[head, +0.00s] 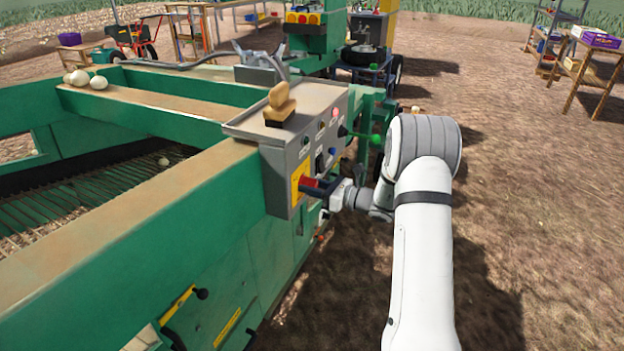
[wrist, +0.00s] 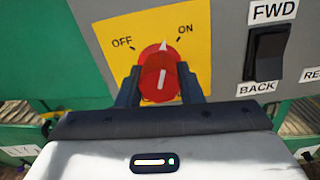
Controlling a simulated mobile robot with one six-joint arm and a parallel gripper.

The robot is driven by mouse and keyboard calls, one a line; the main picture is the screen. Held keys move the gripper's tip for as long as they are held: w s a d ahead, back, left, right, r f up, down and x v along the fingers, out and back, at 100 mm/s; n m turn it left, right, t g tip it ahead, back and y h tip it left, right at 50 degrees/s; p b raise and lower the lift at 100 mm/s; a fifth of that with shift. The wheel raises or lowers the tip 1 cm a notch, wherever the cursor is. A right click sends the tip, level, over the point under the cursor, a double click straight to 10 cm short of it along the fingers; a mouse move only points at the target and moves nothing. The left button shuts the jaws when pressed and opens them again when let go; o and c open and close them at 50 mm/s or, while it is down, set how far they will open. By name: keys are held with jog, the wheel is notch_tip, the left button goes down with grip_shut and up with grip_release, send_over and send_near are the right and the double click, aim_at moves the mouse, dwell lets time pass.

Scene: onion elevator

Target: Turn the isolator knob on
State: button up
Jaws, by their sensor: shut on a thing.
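The isolator knob (wrist: 159,75) is red, on a yellow plate (wrist: 112,38) marked OFF at left and ON at right. Its white pointer stands between the two marks, somewhat nearer ON. In the wrist view my gripper (wrist: 159,88) has one dark finger on each side of the knob and is shut on it. In the head view the red knob (head: 309,184) shows low on the grey control box (head: 274,165), with my gripper (head: 322,188) against it. The fingers hide the knob's lower sides.
A black FWD/BACK rocker switch (wrist: 267,54) is right of the yellow plate. A wooden-handled brush (head: 281,103) stands on the control box. A green ball-ended lever (head: 376,139) sticks out beyond it. Bare soil (head: 540,220) lies open to the right.

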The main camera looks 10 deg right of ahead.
jog(key=m+p, duration=0.3)
jog(key=m, duration=0.1)
jog(key=shift+m, duration=0.3)
dwell(0.3)
jog(key=o, duration=1)
jog(key=shift+c, duration=0.2)
jog(key=shift+s, duration=0.1)
jog(key=v, duration=0.7)
jog(key=shift+s+d, duration=0.2)
jog(key=shift+d, duration=0.1)
